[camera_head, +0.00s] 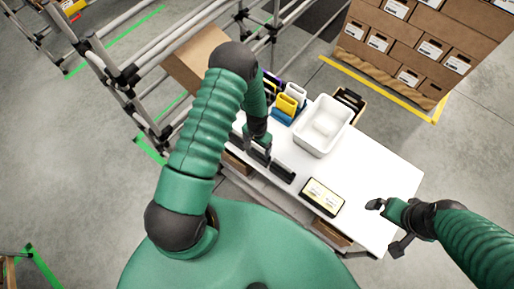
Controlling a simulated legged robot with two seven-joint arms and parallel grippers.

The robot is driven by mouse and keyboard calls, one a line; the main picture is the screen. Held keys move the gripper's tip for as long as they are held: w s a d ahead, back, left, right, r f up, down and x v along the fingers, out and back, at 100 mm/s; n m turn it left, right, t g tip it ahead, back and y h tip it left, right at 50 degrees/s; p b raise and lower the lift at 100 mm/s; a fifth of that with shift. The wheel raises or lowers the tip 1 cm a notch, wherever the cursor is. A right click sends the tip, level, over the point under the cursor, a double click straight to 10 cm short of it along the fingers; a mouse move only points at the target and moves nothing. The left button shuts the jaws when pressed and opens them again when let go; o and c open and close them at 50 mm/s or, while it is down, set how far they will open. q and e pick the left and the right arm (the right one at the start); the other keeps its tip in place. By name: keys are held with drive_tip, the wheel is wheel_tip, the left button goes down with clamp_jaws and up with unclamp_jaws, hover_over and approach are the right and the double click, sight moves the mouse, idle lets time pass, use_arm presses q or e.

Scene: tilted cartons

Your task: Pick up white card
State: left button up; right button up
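A white card-like piece (296,91) stands upright at the back of the white table, behind a yellow piece (287,104) and a blue piece (280,116). I cannot tell for sure that it is the white card. My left gripper (258,140) points down at the table's left side, in front of these pieces and close to the black blocks. Its fingers blend with the dark blocks, so their opening is unclear. My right gripper (388,225) is at the table's right front edge, its fingers spread apart and empty.
A white bin (343,112) with a pale item inside stands right of the coloured pieces. A black block (283,172) and a framed pale panel (322,197) lie along the front of the table (373,165). Stacked cartons (408,50) and metal racks stand behind.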

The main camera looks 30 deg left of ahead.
use_arm(q)
drive_tip(key=shift+d, duration=0.5)
drive_tip(key=c, duration=0.5)
drive_tip(key=shift+d+r, duration=0.1)
drive_tip(key=shift+r, duration=0.1)
